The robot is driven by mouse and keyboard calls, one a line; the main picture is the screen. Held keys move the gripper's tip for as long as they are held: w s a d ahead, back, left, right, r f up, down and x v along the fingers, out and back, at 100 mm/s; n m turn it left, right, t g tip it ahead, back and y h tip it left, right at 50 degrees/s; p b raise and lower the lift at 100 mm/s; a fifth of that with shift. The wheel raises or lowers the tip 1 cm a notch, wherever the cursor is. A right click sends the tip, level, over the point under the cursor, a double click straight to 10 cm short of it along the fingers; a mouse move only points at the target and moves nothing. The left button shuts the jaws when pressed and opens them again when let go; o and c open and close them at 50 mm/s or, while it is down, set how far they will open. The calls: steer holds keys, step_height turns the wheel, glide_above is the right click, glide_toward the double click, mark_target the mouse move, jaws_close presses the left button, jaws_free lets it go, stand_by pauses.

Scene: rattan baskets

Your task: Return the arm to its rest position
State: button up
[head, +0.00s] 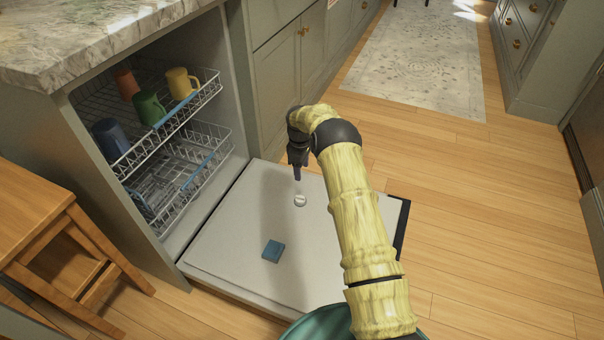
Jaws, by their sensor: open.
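My arm (356,215), yellow with dark joints, reaches up from the bottom right and bends over at its far end. My gripper (298,175) hangs pointing down over the lowered dishwasher door (235,225). It is small in the picture and its fingers are seen nearly edge-on. It is open, and I see nothing held in it. A small white round thing (300,200) is on the door just below the gripper tip. Whether the two touch I cannot tell.
The dishwasher racks (180,170) hold mugs, including a yellow one (181,83) and a green one (149,108). A wooden stool (40,225) stands left, below the marble counter (75,35). The wooden floor (480,220) at right is clear.

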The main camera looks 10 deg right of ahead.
steer(key=shift+r, duration=0.95)
steer(key=s+a+r+m+t+p, duration=0.1)
steer(key=s+r+m+p, duration=0.1)
steer(key=s+r, duration=0.6)
steer(key=s+a+r+m+p, duration=0.1)
steer(key=s+r+m+p, duration=0.3)
steer(key=r, duration=0.7)
steer(key=s+d+r+m+t+p, duration=0.1)
steer(key=s+r+m, duration=0.15)
steer(key=s, duration=0.55)
steer(key=s+r+m+p, duration=0.1)
steer(key=s+r, duration=0.3)
steer(key=s, duration=0.5)
steer(key=s+d+r+m+t+p, duration=0.1)
steer(key=s+r+m, duration=0.15)
steer(key=s, duration=0.55)
step_height(320, 180, up, 38)
steer(key=p, duration=3.7)
steer(key=shift+a+r+n, duration=0.2)
steer(key=shift+r+n, duration=0.05)
steer(key=shift+n, duration=0.05)
